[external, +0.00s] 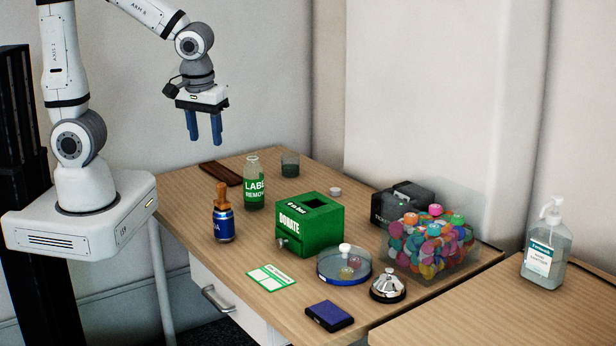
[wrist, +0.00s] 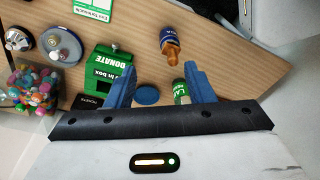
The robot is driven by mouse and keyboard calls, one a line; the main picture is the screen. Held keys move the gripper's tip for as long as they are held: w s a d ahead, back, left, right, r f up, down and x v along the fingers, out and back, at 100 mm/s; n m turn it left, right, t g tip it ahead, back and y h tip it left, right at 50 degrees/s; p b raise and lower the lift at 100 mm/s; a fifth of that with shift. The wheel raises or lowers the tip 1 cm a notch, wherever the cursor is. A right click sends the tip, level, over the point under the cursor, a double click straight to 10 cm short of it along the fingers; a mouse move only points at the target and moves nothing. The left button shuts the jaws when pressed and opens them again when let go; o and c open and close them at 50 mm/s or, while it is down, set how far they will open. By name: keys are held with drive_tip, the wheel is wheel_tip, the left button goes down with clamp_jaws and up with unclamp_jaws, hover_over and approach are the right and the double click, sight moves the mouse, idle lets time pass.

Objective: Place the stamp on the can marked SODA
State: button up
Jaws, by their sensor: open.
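A blue can (external: 223,227) stands upright on the table's left part; the part of its label that shows ends in "DA". A brown wooden-handled stamp (external: 222,196) stands upright on top of the can. In the wrist view the can (wrist: 167,34) and the stamp (wrist: 172,54) show beyond my fingers, with the stamp toward me. My gripper (external: 204,140) is open and empty, high above the back left of the table. In the wrist view its blue fingers (wrist: 157,78) are spread apart, clear of the stamp and can.
A green bottle (external: 254,193) stands behind the can, and a green donation box (external: 310,243) is to its right. A glass dish (external: 344,280), bell (external: 388,290), blue pad (external: 330,315), card (external: 271,277) and clear bin's contents (external: 432,240) occupy the front and right.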

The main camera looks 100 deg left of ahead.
drive_tip(key=s+d+r+m+t+h, duration=0.1)
drive_tip(key=s+d+r+m, duration=0.3)
drive_tip(key=m, duration=1)
drive_tip(key=shift+s+d+r+t+h, duration=0.35)
drive_tip(key=shift+d+r+t, duration=0.45)
drive_tip(key=shift+d, duration=0.65)
